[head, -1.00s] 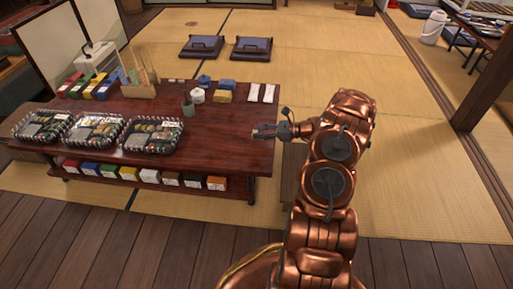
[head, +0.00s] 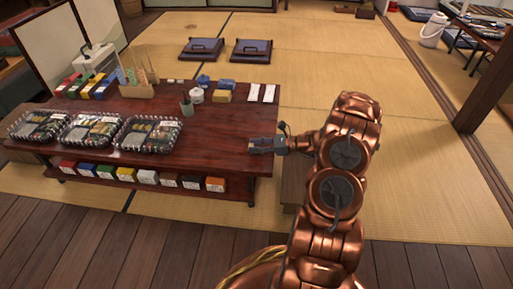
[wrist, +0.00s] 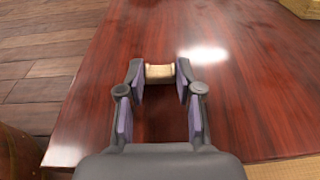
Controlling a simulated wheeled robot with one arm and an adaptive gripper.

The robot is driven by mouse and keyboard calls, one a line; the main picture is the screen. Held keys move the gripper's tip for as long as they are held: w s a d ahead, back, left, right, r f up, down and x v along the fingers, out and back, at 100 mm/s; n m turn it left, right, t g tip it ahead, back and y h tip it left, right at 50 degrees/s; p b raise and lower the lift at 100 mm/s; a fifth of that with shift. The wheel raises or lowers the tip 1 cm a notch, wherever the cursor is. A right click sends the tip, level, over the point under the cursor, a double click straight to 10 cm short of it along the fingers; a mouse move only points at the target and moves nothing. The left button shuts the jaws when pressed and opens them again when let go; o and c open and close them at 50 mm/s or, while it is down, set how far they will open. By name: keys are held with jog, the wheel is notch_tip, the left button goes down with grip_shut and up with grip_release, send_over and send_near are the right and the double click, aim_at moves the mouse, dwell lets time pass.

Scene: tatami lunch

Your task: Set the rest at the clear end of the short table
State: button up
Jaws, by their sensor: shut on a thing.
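The rest (wrist: 159,73) is a small cream-coloured block with a brownish edge. In the wrist view it sits between the fingertips of my gripper (wrist: 160,78), which is shut on it. In the head view my gripper (head: 263,147) is at the right end of the short dark red table (head: 225,130), over its bare part. The rest is too small to make out there. Bare tabletop shows under and around the fingers in the wrist view. I cannot tell whether the rest touches the wood.
Several lunch trays (head: 148,134) fill the table's left part. A green cup (head: 187,107), a white pot (head: 197,96), a yellow box (head: 219,97) and white packets (head: 254,92) stand along the back. Coloured boxes (head: 148,176) line the lower shelf. The right front tabletop is clear.

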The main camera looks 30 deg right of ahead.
jog(key=o, duration=0.9)
jog(key=shift+f, duration=0.1)
jog(key=shift+o, duration=0.2)
